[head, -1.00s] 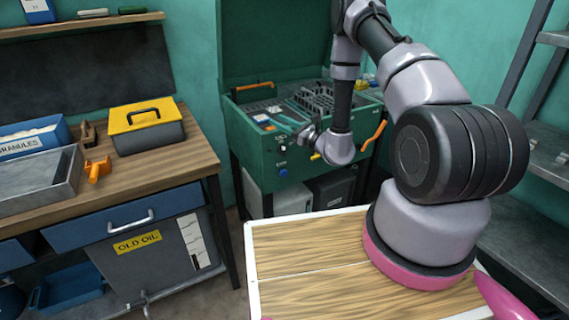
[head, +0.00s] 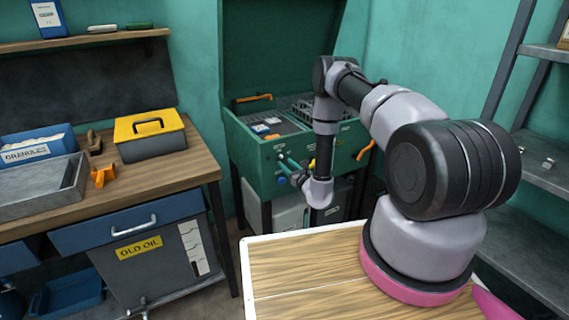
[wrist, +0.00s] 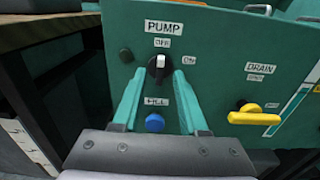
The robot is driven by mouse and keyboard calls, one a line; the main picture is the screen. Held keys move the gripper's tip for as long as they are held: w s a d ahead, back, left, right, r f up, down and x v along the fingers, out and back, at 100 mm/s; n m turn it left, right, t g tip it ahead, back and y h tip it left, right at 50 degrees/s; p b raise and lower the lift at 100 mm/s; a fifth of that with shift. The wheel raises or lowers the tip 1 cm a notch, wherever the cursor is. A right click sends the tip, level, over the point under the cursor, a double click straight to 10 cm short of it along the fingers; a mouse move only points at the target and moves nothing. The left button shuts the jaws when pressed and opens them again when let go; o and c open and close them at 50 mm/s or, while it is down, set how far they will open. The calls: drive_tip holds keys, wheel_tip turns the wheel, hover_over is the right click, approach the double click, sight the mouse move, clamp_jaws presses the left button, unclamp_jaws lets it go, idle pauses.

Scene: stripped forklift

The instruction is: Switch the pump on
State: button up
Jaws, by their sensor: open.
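The pump switch (wrist: 158,66) is a dark rotary knob on the green front panel, under the PUMP label. Its white pointer mark faces up toward the OFF label; the ON label sits to its right. My gripper (wrist: 158,74) is open, with its two teal fingers pointing at the panel, one on each side of the knob. I cannot tell whether the fingertips touch the knob. In the head view my gripper (head: 286,164) is at the front of the green cabinet (head: 260,150), and the knob is not clear there.
A blue FILL button (wrist: 155,123) lies below the knob, between my fingers. The workbench (head: 110,205) stands left of the cabinet, with a yellow-lidded toolbox (head: 150,138).

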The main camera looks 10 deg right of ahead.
sight(281, 159)
drive_tip(key=shift+x, duration=1.1)
clamp_jaws()
